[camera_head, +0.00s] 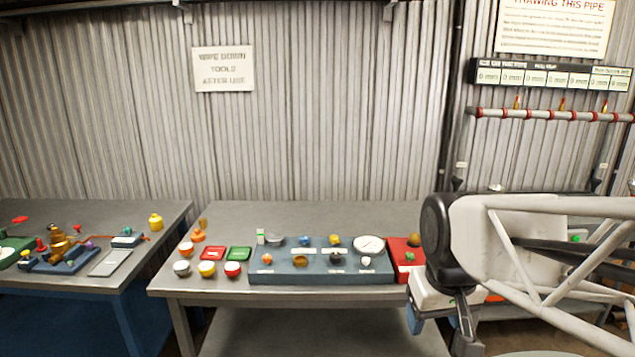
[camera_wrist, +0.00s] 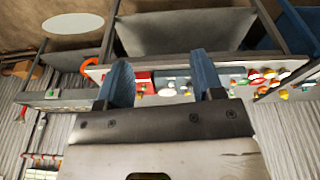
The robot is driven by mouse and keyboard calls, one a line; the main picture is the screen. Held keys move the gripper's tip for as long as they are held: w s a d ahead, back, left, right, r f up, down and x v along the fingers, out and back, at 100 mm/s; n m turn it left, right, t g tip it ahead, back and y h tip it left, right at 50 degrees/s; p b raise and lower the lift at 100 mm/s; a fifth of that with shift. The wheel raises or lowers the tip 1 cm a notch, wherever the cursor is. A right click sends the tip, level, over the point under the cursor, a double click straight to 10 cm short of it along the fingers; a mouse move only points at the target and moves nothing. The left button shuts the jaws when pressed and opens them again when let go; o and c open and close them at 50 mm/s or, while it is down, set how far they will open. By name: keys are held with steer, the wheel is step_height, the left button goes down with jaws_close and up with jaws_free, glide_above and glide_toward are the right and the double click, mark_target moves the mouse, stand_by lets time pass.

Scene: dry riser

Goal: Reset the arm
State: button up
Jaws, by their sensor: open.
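My gripper (camera_head: 438,322) shows at the lower right in the head view, at the front right of the middle workbench (camera_head: 190,283). Its blue fingers stand apart. In the wrist view my gripper (camera_wrist: 161,80) also shows two separated blue fingers with nothing between them. Beyond the fingers, the workbench and its small items appear upside down. My arm covers the right part of the head view and hides the bench's right end.
A blue-grey panel (camera_head: 318,276) with several small parts lies on the middle bench, beside a red tray (camera_head: 399,247) and several small cups. A left bench (camera_head: 160,212) holds brass fittings. A pipe (camera_head: 550,115) runs along the wall at upper right. The bench's back strip is clear.

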steer(key=s+f+m, duration=0.1)
steer(key=s+f, duration=0.2)
steer(key=s, duration=0.4)
steer(key=shift+s+d+f, duration=0.25)
steer(key=shift+s, duration=0.05)
steer(key=shift+w+r, duration=0.1)
steer(key=shift+w, duration=0.05)
steer(key=shift+c, duration=0.3)
stand_by(1.4)
